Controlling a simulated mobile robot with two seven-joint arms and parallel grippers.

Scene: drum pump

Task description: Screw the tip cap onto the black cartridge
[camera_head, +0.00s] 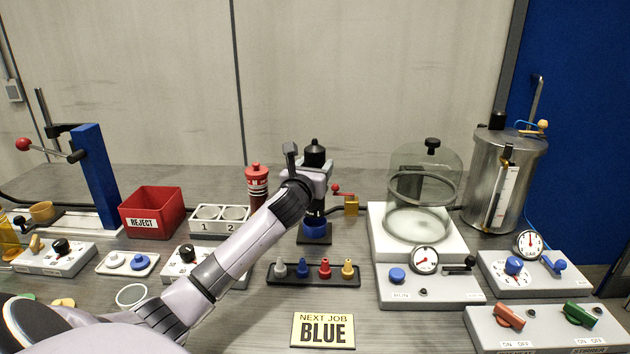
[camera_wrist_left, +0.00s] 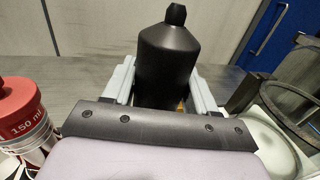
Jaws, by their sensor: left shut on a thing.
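The black cartridge (camera_head: 315,157) stands upright at the middle back, with a narrow black knob at its top. My left gripper (camera_head: 314,184) is shut around it; in the left wrist view the black cartridge (camera_wrist_left: 167,60) sits between the two grey fingers. In front, a dark rack (camera_head: 313,282) holds the tip caps: grey (camera_head: 280,269), blue (camera_head: 302,268), red (camera_head: 325,269) and yellow (camera_head: 347,269). My right gripper is not in view.
A red 150 ml container (camera_head: 257,183) stands left of my gripper. A glass bell jar (camera_head: 424,190) and a metal tank (camera_head: 500,180) stand to the right. A red reject bin (camera_head: 152,212) is at left. A sign (camera_head: 323,330) reading "NEXT JOB BLUE" lies in front of the rack.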

